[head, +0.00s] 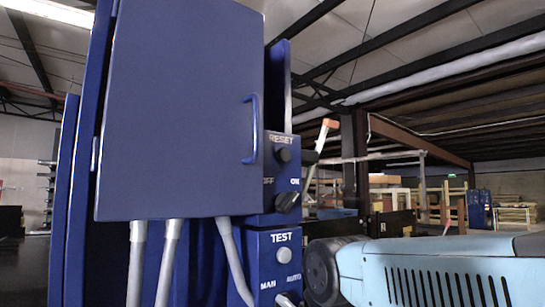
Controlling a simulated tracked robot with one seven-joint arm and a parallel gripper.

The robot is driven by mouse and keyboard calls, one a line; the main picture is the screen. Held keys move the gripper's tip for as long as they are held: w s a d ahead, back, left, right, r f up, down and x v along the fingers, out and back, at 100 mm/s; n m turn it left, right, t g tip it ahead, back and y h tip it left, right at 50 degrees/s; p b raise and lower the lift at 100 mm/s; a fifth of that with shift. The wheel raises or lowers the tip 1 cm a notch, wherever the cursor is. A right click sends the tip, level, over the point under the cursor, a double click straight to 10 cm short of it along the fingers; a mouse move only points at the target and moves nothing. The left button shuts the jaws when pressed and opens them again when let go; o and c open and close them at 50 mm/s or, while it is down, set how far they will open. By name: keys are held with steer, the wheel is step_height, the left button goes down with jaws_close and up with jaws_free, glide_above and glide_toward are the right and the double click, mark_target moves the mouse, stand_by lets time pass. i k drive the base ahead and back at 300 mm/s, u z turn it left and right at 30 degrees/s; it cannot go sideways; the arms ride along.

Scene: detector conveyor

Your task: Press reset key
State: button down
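The reset key is a dark round knob (284,156) under the white word RESET, on the upper blue control box (279,177) right of centre. Below it is a black selector switch (286,200) between the words OFF and ON. I cannot make out my gripper in the head view. A light blue link of my arm (440,268) with a dark round joint fills the lower right, right of the control boxes. Nothing visibly touches the knob.
A large blue cabinet (185,110) with a handle stands left of the knob. A TEST box (275,262) with a pale button is below. A slanted pale lever-like piece (321,146) with an orange end is just right; I cannot tell what it belongs to. Wooden crates (385,190) stand behind.

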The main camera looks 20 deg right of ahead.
mark_target(284, 155)
steer(key=u, duration=0.95)
steer(key=k, duration=2.15)
steer(key=z, duration=0.55)
steer(key=i, duration=1)
steer(key=u, duration=0.1)
